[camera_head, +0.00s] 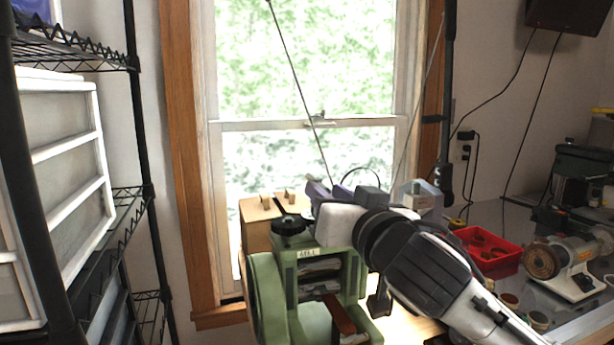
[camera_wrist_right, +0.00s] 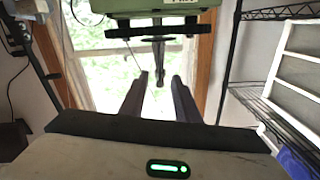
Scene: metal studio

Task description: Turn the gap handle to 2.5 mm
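The green rolling mill (camera_head: 320,268) stands in front of the window, with a label on its front. The gap handle (camera_head: 288,226) is a dark round piece on top of the mill. In the right wrist view, which is upside down, the handle (camera_wrist_right: 160,32) shows as a wide dark bar with a post at its middle. My right gripper (camera_head: 314,205) is beside the handle, to its right in the head view; its hand partly hides the mill. Its two fingers (camera_wrist_right: 160,88) are apart, with the post's end between or just beyond the tips. Contact cannot be told. My left gripper is out of view.
Wooden blocks (camera_head: 258,222) stand behind the mill. A reddish-brown grip (camera_head: 338,315) is low at its front. A wire shelf (camera_head: 125,215) with white drawers (camera_head: 72,150) is at left. A red tray (camera_head: 487,252) and a bench grinder (camera_head: 562,262) are on the right bench.

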